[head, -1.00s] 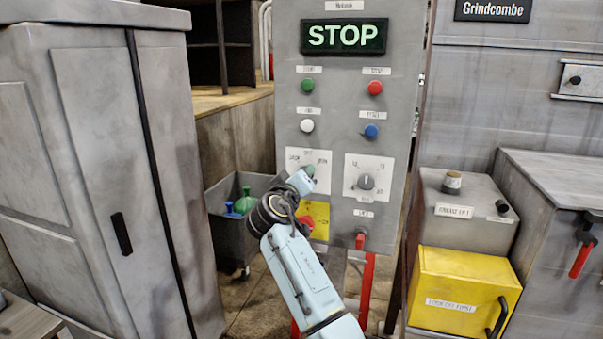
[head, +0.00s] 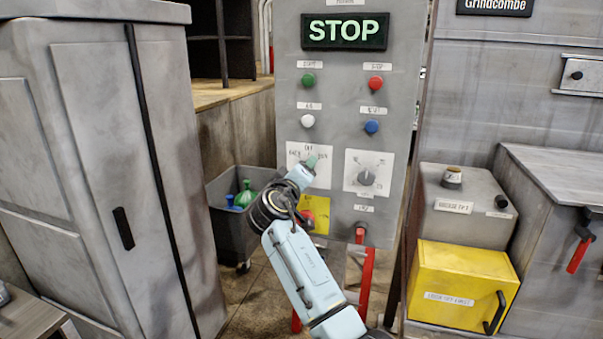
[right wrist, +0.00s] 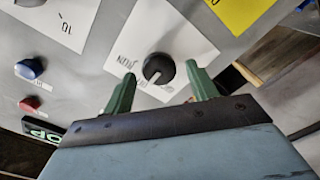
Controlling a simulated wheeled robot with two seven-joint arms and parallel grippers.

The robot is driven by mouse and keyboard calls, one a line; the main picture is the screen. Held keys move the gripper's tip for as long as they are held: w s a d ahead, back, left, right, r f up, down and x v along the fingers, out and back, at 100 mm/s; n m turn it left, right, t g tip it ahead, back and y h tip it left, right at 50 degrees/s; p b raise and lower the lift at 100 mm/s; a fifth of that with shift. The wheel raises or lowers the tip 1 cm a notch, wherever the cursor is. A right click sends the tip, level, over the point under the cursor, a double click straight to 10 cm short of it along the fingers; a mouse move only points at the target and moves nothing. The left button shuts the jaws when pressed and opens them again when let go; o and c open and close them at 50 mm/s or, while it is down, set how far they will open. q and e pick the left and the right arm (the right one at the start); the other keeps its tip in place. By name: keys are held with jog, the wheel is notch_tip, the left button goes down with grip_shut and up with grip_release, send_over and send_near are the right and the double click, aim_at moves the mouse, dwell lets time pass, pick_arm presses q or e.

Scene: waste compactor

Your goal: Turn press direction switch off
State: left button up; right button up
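The direction switch is a round black knob (right wrist: 158,69) on a white plate with printed positions, seen in the right wrist view. In the head view its white plate (head: 294,152) is on the left of the grey control panel, and my gripper hides the knob. My right gripper (right wrist: 160,76) has green fingers spread open, one on each side of the knob, with visible gaps; I cannot tell how deep they reach. In the head view the right gripper (head: 311,163) is in front of the plate. My left gripper is not in view.
A second dial (head: 367,178) sits right of the switch, below blue (head: 371,127) and white (head: 307,120) buttons. A lit STOP sign (head: 345,32) is above.

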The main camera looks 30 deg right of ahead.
jog(key=b+v, duration=0.2)
jog(key=v, duration=1.1)
jog(key=shift+a, duration=0.2)
